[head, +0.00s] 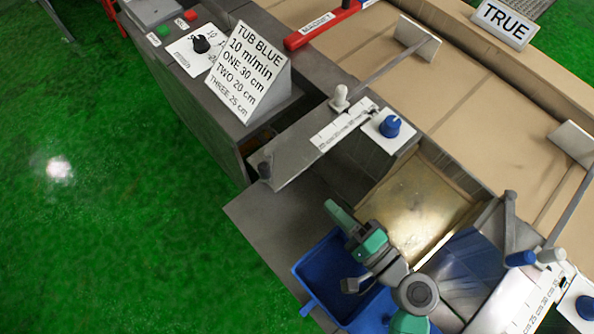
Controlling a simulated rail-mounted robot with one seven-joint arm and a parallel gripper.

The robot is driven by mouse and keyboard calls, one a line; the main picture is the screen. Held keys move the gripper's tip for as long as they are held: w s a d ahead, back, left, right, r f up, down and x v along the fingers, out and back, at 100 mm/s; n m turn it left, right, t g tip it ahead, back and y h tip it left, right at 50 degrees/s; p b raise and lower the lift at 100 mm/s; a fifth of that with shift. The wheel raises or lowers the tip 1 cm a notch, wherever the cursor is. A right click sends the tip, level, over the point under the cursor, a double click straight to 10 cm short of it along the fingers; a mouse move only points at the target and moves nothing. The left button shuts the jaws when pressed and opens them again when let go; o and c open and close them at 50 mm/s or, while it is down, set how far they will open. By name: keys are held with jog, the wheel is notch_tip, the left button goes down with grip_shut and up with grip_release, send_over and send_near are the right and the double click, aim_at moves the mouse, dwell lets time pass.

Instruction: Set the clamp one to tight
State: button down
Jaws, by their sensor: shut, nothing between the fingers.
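No label reading clamp one can be read. A blue knob (390,127) sits on a white plate beside a ruler scale (342,125) on the nearer gate; its setting is too small to read. A second blue knob (586,306) is cut off at the right edge, near another scale (530,310). My gripper (349,286) is shut and empty, over the blue tub, below and apart from the first blue knob.
A blue tub (312,270) stands under my arm, beside a brass-coloured chute (418,205). A sign (250,70) lists "TUB BLUE, 10 m/min, ONE 30 cm, TWO 20 cm, THREE 25 cm". A "TRUE" sign (505,22) and a red "MAGNET" bar (318,27) are further back. Green floor is clear at left.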

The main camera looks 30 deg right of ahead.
jog(key=w+a, duration=0.1)
jog(key=w, duration=0.2)
jog(key=w+a, duration=0.1)
jog(key=w, duration=0.3)
jog(key=w+a+p, duration=0.1)
jog(key=w+a, duration=0.1)
jog(key=w, duration=0.2)
jog(key=shift+w+a+r, duration=0.1)
jog(key=shift+w+a, duration=0.35)
jog(key=shift+a, duration=0.05)
jog(key=shift+a, duration=0.15)
